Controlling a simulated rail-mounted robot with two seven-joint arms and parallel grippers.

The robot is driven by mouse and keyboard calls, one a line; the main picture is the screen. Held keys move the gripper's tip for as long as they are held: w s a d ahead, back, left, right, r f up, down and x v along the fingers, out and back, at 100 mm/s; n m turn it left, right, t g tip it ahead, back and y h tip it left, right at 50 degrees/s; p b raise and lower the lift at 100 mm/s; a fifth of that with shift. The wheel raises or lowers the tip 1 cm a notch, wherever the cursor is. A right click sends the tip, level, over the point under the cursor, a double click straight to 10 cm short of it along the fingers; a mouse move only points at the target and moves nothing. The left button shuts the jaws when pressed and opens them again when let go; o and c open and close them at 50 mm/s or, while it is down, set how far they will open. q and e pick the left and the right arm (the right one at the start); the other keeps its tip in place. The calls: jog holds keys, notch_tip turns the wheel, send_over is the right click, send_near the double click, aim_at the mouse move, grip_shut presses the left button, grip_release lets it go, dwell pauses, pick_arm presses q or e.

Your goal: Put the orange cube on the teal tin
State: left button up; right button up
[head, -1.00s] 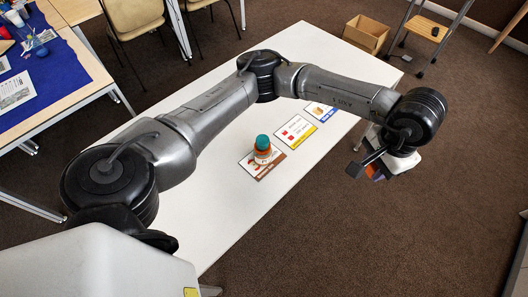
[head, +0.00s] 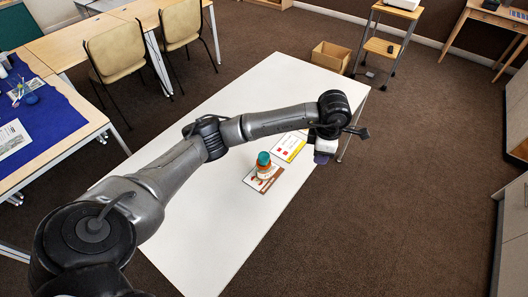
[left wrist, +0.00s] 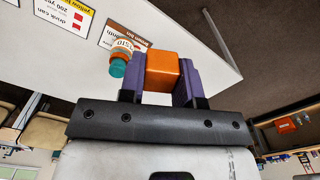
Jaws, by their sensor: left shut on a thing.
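The orange cube (left wrist: 162,69) is between the purple fingers of my left gripper (left wrist: 160,75) in the left wrist view, and the gripper is shut on it. In the head view the left gripper (head: 321,157) hangs over the table's right edge; the cube is hidden there. The teal tin (head: 263,158) shows as a teal round piece on top of an orange-and-white labelled jar (head: 263,171), to the left of the gripper. In the left wrist view the teal tin (left wrist: 117,68) is left of the cube, apart from it. My right gripper is not in view.
The jar stands on a brown-edged card (head: 271,184) on the white table (head: 213,232). A yellow-edged card (head: 289,147) lies behind it, partly under my arm. A cardboard box (head: 331,57) is on the floor beyond. The table's near part is clear.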

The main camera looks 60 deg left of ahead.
pick_arm(q)
jog(key=s+a+f+n+p, duration=0.1)
jog(key=a+f+n+p, duration=0.15)
jog(key=a+n, duration=0.8)
jog(key=n+b, duration=0.1)
jog(key=n, duration=0.1)
send_over(264, 156)
notch_tip(264, 156, down, 7)
jog(key=shift+a+f, duration=0.1)
jog(key=shift+f, duration=0.1)
jog(key=shift+n, duration=0.25)
jog(key=shift+f, duration=2.05)
jog(key=o, duration=0.4)
jog(key=shift+f, duration=0.1)
jog(key=o, duration=0.5)
